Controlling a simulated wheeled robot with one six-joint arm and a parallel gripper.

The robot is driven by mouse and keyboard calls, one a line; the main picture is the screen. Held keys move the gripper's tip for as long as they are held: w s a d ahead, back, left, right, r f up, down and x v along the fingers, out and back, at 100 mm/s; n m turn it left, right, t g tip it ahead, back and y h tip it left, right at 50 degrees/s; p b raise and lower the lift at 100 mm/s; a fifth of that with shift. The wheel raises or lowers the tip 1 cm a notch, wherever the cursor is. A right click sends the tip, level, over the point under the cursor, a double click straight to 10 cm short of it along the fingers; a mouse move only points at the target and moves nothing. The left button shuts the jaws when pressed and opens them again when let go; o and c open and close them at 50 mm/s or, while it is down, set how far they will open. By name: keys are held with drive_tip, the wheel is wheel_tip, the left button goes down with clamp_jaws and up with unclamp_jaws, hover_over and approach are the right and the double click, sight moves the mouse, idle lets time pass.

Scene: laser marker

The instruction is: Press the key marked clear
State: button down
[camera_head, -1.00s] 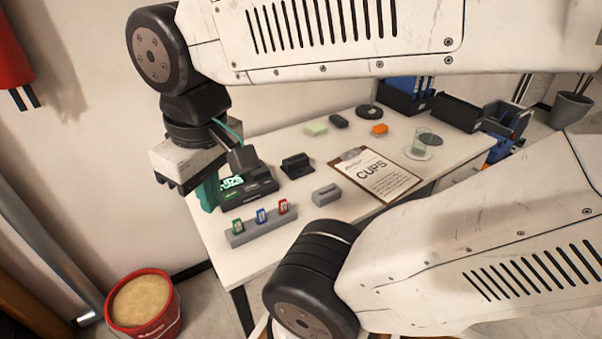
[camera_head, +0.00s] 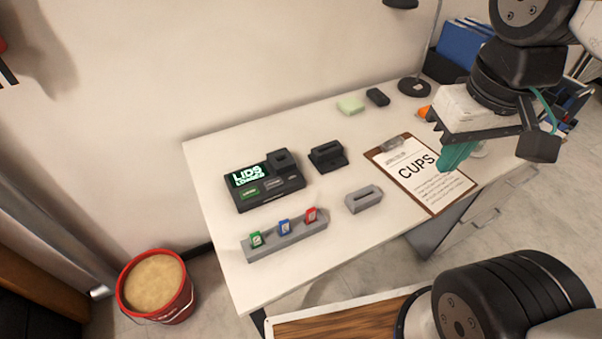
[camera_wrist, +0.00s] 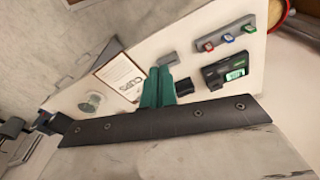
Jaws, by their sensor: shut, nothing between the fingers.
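A dark marking console (camera_head: 262,188) stands at the left of the desk, with a lit green screen (camera_head: 249,175) reading "LIDS" over a smaller line, perhaps "LOADED". Below the screen is a greenish key (camera_head: 250,192) with darker keys to its right; their labels are too small to read, so I cannot tell which says clear. The console also shows in the wrist view (camera_wrist: 214,78). My gripper (camera_head: 447,165) has teal fingers, shut and empty. It is well to the right of the console, above the clipboard's right side. The fingers show in the wrist view (camera_wrist: 159,74).
A grey rack (camera_head: 287,240) holds green, blue and red tags in front of the console. A black holder (camera_head: 327,157), a grey slotted block (camera_head: 364,200) and a "CUPS" clipboard (camera_head: 432,196) lie to the right. A lamp (camera_head: 414,87) stands behind. A red bucket (camera_head: 178,302) is on the floor.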

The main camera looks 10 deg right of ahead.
idle(0.3)
drive_tip(key=w+f+n+h, duration=0.2)
drive_tip(key=w+n+h, duration=0.25)
drive_tip(key=w, duration=0.55)
drive_tip(key=n+t+h, duration=0.1)
drive_tip(key=n+t, duration=0.5)
drive_tip(key=n, duration=0.9)
hover_over(271, 186)
wheel_tip(271, 186, down, 17)
drive_tip(key=shift+f, duration=0.15)
drive_tip(key=shift+f, duration=4.4)
